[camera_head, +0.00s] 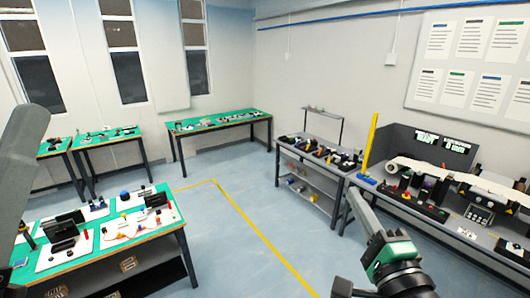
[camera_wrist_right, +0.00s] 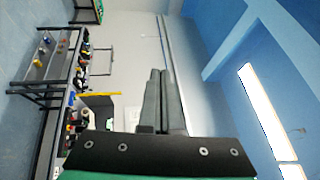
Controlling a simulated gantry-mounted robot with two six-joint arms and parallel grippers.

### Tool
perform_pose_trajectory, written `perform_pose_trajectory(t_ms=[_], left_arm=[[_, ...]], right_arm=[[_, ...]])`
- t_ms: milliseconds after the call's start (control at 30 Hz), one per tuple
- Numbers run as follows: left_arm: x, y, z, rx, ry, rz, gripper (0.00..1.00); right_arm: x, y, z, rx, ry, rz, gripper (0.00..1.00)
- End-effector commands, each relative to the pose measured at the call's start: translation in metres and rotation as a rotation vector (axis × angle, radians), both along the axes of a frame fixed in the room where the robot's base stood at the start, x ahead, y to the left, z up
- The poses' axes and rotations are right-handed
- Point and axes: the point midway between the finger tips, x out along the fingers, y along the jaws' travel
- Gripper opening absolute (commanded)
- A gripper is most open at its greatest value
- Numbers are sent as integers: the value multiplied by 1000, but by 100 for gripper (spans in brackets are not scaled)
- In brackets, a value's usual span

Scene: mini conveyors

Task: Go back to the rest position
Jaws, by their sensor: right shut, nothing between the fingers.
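My right gripper (camera_head: 352,194) is at the lower right of the head view. Its long grey fingers reach up and left from a green and dark wrist. In the right wrist view the two fingers (camera_wrist_right: 160,73) lie side by side, shut and empty, in front of a pale wall. They touch no object. Part of my left arm (camera_head: 18,150) shows as a grey link at the left edge of the head view. My left gripper is not in view.
A conveyor bench (camera_head: 455,238) stands at the right, behind my right arm. A shelved table (camera_head: 318,176) with small items is near the middle right. A green-topped table (camera_head: 160,226) is at the lower left. The floor (camera_head: 250,205) between them is clear.

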Motion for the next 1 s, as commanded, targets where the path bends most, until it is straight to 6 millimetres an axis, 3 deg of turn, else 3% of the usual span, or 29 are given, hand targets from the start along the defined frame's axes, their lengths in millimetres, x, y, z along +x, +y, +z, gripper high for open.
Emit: perform_pose_trajectory(t_ms=[33, 167, 200, 300, 400, 533, 1000], left_arm=[[0, 0, 0, 0, 0, 0, 50], [0, 0, 0, 0, 0, 0, 50], [0, 0, 0, 0, 0, 0, 50], [0, 0, 0, 0, 0, 0, 50], [0, 0, 0, 0, 0, 0, 50], [0, 0, 0, 0, 0, 0, 50], [0, 0, 0, 0, 0, 0, 50]], right_arm=[[-21, -1, 41, -103, -114, -29, 0], [-92, -7, 133, -456, -407, -200, 0], [-119, -9, 155, -584, -493, -286, 0], [-169, -13, 184, -893, -620, -515, 0], [-186, -15, 191, -1141, -638, -683, 0], [-185, -15, 191, -1333, -616, -787, 0], [-184, -15, 190, -1395, -605, -815, 0]])
